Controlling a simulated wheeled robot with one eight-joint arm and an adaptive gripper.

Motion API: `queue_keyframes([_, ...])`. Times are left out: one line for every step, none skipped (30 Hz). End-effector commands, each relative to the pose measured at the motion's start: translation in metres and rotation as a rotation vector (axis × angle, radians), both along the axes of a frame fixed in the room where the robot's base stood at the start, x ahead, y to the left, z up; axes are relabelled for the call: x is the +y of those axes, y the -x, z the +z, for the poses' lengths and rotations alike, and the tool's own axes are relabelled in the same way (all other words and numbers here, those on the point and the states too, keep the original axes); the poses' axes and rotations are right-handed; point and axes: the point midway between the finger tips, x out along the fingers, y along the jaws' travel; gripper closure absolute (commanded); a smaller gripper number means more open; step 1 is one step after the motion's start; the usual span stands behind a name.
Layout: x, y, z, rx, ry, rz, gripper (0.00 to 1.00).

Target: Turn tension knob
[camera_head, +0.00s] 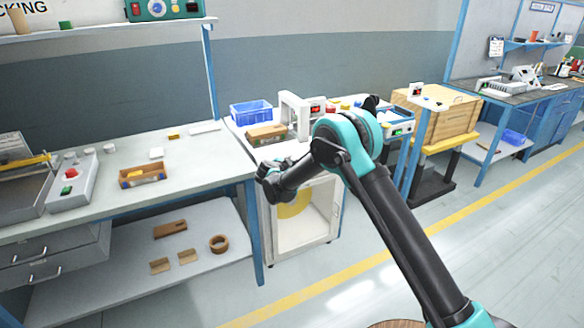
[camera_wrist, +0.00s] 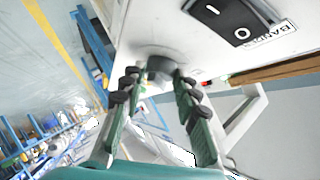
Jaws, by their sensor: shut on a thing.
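In the wrist view, a small grey round knob (camera_wrist: 159,64) stands out from a white machine panel (camera_wrist: 155,25). My gripper (camera_wrist: 157,75) has its two green fingers with dark pads on either side of the knob, shut on it. A black rocker switch (camera_wrist: 228,15) with a partly visible label (camera_wrist: 270,33) sits to the right of the knob. In the head view, I cannot make out the knob or my fingers; my arm covers part of the machine area. A white arch (camera_head: 293,112) with a small red display stands behind my arm.
A blue bin (camera_head: 251,112) and a wooden box (camera_head: 266,135) stand left of the arch. A white cabinet (camera_head: 325,222) with a yellow reel is below. A workbench (camera_head: 205,165) is at left, a wooden crate (camera_head: 450,108) at right. The floor in front is clear.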

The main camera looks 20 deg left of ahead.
Motion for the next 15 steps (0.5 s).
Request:
queue_keyframes([-0.0001,-0.0008,0.0005,0.006,-0.005,-0.009,0.98])
queue_keyframes([0.0001,-0.0008,0.0006,0.010,-0.008,-0.014,0.98])
queue_keyframes([0.0002,-0.0008,0.0007,0.014,-0.012,-0.020,0.98])
queue_keyframes([0.0003,-0.0008,0.0007,0.017,-0.014,-0.023,0.98])
queue_keyframes([0.0003,-0.0008,0.0007,0.019,-0.017,-0.026,0.98])
queue_keyframes([0.0002,-0.0007,0.0008,0.022,-0.018,-0.030,0.98])
queue_keyframes([0.0002,-0.0007,0.0008,0.023,-0.020,-0.032,0.98])
queue_keyframes([0.0002,-0.0007,0.0008,0.024,-0.020,-0.033,0.98])
queue_keyframes([0.0002,-0.0007,0.0008,0.025,-0.022,-0.035,0.98])
queue_keyframes([0.0002,-0.0007,0.0008,0.026,-0.022,-0.036,0.98])
queue_keyframes([0.0002,-0.0007,0.0008,0.026,-0.023,-0.036,0.98])
queue_keyframes([0.0002,-0.0007,0.0008,0.026,-0.023,-0.036,0.98])
queue_keyframes([0.0002,-0.0007,0.0008,0.026,-0.023,-0.035,0.98])
queue_keyframes([0.0002,-0.0007,0.0008,0.026,-0.023,-0.036,0.98])
queue_keyframes([0.0002,-0.0007,0.0008,0.026,-0.022,-0.035,0.98])
